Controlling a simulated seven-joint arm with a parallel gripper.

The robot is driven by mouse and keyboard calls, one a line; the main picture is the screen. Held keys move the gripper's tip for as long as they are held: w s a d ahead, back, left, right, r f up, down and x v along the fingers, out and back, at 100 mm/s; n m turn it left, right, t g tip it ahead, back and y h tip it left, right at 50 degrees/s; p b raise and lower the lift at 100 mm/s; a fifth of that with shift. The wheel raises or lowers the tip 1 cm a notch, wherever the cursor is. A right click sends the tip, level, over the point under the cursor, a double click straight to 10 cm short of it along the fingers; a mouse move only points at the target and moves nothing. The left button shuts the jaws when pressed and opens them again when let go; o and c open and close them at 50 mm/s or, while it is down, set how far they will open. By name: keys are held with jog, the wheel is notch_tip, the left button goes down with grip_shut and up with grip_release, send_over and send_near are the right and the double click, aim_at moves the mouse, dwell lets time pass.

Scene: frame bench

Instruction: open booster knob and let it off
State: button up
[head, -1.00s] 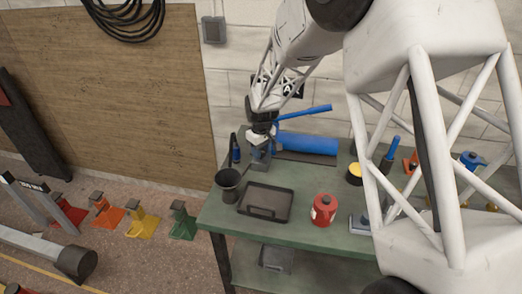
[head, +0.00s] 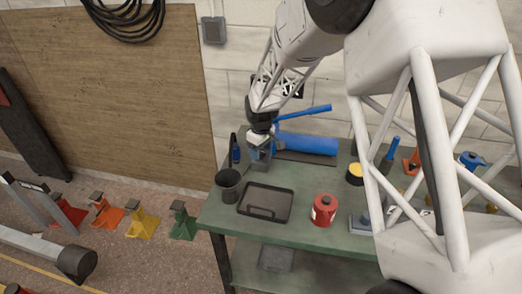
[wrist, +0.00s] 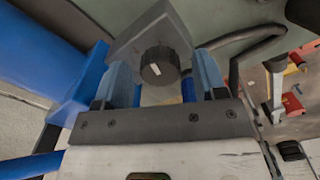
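The booster is a blue horizontal tank (head: 312,144) with a blue lever (head: 305,112) above it, at the back of the green bench. In the wrist view its blue body (wrist: 30,50) fills the left side. A black round knob (wrist: 160,65) with a white mark sits on a grey block (wrist: 150,35). My gripper (wrist: 164,68) is open, with one finger on each side of the knob and visible gaps between. I cannot tell how deep the fingertips reach. In the head view my gripper (head: 259,158) is at the tank's left end and hides the knob.
On the bench (head: 285,229) stand a dark cup (head: 228,182), a black tray (head: 266,203), a red can (head: 324,210) and a yellow-topped tin (head: 355,174). Coloured stands (head: 143,223) are on the floor.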

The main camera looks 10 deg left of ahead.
aim_at(261, 151)
jog(key=shift+r, duration=0.15)
jog(key=shift+r, duration=3.75)
jog(key=shift+s+d+r, duration=0.15)
jog(key=shift+d+r, duration=0.2)
jog(key=s+d+r+m+t, duration=0.1)
jog(key=s+d+r+m, duration=0.2)
jog(key=s+d+r, duration=0.65)
jog(key=s+d+r+m, duration=0.3)
jog(key=s+d+r, duration=0.3)
jog(key=d, duration=0.6)
jog(key=s+d+m, duration=0.3)
jog(key=s+d, duration=0.3)
jog(key=s, duration=0.6)
jog(key=s+d+r+m+t, duration=0.1)
jog(key=s+d+m, duration=0.2)
jog(key=s+d, duration=0.4)
jog(key=s, duration=0.5)
jog(key=shift+s+m+t, duration=0.3)
jog(key=shift+s+m, duration=0.05)
jog(key=shift+m, duration=0.05)
